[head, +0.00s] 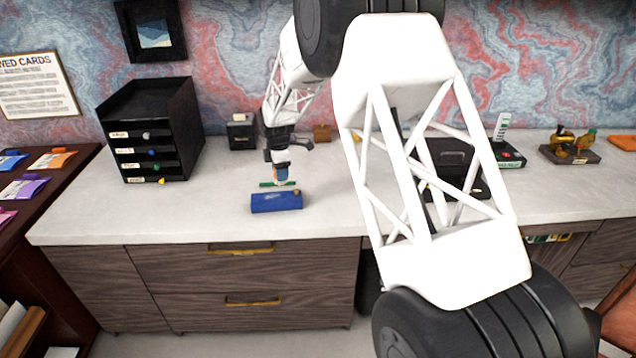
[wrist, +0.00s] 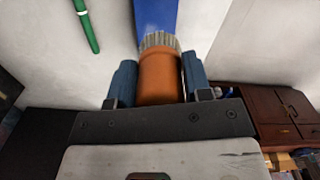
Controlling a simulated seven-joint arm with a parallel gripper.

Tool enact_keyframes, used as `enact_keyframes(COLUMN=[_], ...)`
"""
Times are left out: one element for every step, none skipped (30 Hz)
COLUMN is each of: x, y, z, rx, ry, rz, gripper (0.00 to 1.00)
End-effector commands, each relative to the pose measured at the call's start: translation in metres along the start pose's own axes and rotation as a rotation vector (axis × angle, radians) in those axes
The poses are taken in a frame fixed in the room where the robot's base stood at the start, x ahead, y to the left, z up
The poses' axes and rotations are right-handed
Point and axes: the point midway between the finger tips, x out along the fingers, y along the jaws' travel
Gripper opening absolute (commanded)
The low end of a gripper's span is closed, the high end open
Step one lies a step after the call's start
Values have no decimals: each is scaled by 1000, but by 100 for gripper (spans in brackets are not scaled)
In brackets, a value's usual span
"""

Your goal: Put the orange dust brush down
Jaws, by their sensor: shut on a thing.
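The orange dust brush (wrist: 159,76) is between the two blue fingers of my gripper (wrist: 157,84) in the wrist view. Its pale bristles point away from the gripper, towards a blue block. In the head view my gripper (head: 281,178) points down over the pale desk top (head: 222,190), just behind the blue block (head: 276,202). The brush is small there and mostly hidden by the fingers. I cannot tell whether the bristles touch anything.
A green rod (wrist: 86,25) lies on the desk beside the blue block. A black drawer tower (head: 150,130) stands to the left, with a small black box (head: 241,131) behind. The desk between the tower and the blue block is clear.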

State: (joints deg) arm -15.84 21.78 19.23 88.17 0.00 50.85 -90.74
Motion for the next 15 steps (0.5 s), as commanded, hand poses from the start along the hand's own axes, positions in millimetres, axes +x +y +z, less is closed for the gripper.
enact_keyframes(x=[4,6,10,13,16,19,22,25,29,31,34,37,40,42,44], y=[-3,-5,-8,-11,-14,-17,-20,-23,-27,-30,-33,-37,-40,-42,-46], z=[14,21,32,40,48,59,67,75,86,94,101,111,118,123,131], rx=[6,7,9,10,12,14,15,16,19,20,20,23,24,24,25], ry=[0,0,0,0,0,0,0,0,0,0,0,0,0,0,0], rz=[0,0,0,-1,-1,0,0,0,0,0,0,1,1,0,0], gripper=[26,26,26,26,26,26,26,26,26,26,26,26,26,26,26])
